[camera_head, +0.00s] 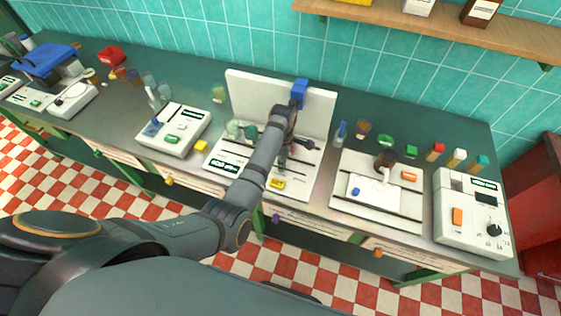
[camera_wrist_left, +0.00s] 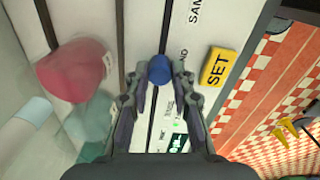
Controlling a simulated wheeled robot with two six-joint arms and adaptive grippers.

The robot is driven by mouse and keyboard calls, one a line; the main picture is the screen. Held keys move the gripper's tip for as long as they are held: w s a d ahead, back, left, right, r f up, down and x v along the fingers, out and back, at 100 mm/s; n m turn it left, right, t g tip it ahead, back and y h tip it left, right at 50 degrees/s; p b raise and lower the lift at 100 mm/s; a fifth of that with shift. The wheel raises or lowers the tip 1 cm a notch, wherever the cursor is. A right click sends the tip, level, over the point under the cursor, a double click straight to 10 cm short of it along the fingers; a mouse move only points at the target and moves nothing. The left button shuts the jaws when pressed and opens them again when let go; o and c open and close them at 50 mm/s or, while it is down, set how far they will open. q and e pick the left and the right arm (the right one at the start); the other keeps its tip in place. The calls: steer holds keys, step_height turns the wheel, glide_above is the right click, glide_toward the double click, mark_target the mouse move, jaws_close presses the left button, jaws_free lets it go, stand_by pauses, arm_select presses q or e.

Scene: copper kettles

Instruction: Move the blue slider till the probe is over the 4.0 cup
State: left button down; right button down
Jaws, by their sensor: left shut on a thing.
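The white instrument (camera_head: 304,178) with an upright back panel stands mid-counter. My left gripper (camera_head: 283,160) is low over its base. In the left wrist view, the gripper (camera_wrist_left: 159,76) is shut on the blue slider (camera_wrist_left: 160,68), a small round knob at a dark slot. Beside the slot, a cup with red contents (camera_wrist_left: 75,68) and a green-teal cup (camera_wrist_left: 90,125) show. No 4.0 mark is readable. A blue block (camera_head: 300,88) sits on the back panel's top edge; I cannot tell where the probe tip is. My right gripper is not in view.
A yellow SET button (camera_wrist_left: 217,67) lies close to the right of the gripper. Another white device (camera_head: 175,130) stands left on the counter. A white tray device (camera_head: 375,210) and a white box with a dial (camera_head: 470,225) stand right.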

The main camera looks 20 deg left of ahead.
arm_select(q)
steer(key=c, duration=1.6)
jaws_free()
steer(key=shift+a, duration=0.25)
steer(key=shift+o, duration=2.4)
steer(key=shift+d, duration=0.15)
steer(key=shift+r, duration=0.2)
step_height(320, 180, up, 12)
steer(key=shift+f, duration=0.2)
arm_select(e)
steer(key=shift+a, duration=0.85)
